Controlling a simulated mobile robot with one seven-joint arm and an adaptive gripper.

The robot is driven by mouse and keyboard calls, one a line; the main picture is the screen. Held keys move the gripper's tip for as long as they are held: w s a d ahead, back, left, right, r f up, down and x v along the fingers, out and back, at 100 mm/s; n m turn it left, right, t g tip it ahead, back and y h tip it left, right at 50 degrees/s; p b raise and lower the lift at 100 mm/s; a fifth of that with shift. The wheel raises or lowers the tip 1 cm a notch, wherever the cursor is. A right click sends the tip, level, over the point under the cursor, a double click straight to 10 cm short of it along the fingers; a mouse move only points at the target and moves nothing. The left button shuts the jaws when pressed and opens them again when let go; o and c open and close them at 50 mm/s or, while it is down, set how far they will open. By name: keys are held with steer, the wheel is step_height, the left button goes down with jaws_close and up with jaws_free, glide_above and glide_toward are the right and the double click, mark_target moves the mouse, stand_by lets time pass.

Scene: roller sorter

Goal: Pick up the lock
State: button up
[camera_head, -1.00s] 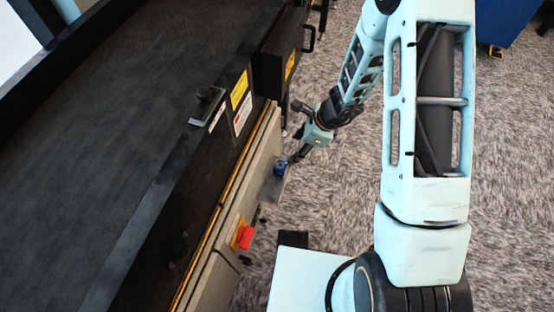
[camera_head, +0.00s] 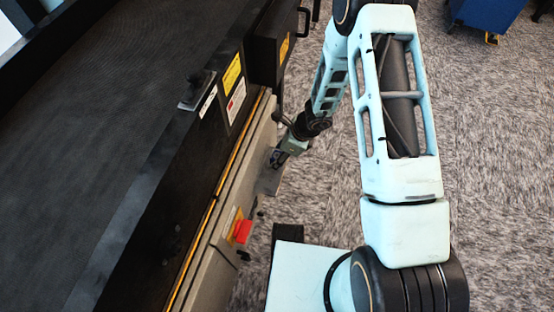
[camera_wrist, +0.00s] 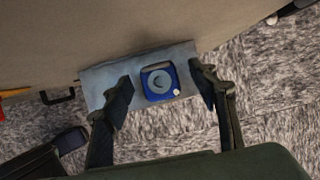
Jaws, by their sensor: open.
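The lock (camera_wrist: 160,82) is a small blue block with a round grey ring on its face. In the wrist view it lies on a grey metal shelf (camera_wrist: 96,84) that juts from the machine's side. My gripper (camera_wrist: 159,88) is open, with one dark finger on each side of the lock and a gap on both sides. In the head view my gripper (camera_head: 279,157) is at the shelf (camera_head: 269,183), and it mostly hides the lock there.
The machine's beige side wall (camera_wrist: 120,30) rises right behind the shelf. A red button (camera_head: 242,231) on a yellow plate and a dark handle (camera_wrist: 58,97) are nearby on that wall. A blue bin (camera_head: 486,14) stands far off at the upper right. Carpet (camera_head: 325,215) is clear beside the machine.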

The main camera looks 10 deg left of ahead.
steer(key=shift+a+f, duration=0.15)
steer(key=shift+f, duration=0.4)
steer(key=shift+r, duration=0.1)
steer(key=c, duration=1.4)
steer(key=shift+o, duration=0.2)
step_height(320, 180, up, 14)
steer(key=p, duration=0.8)
steer(key=shift+r+p, duration=0.25)
steer(key=shift+p, duration=0.15)
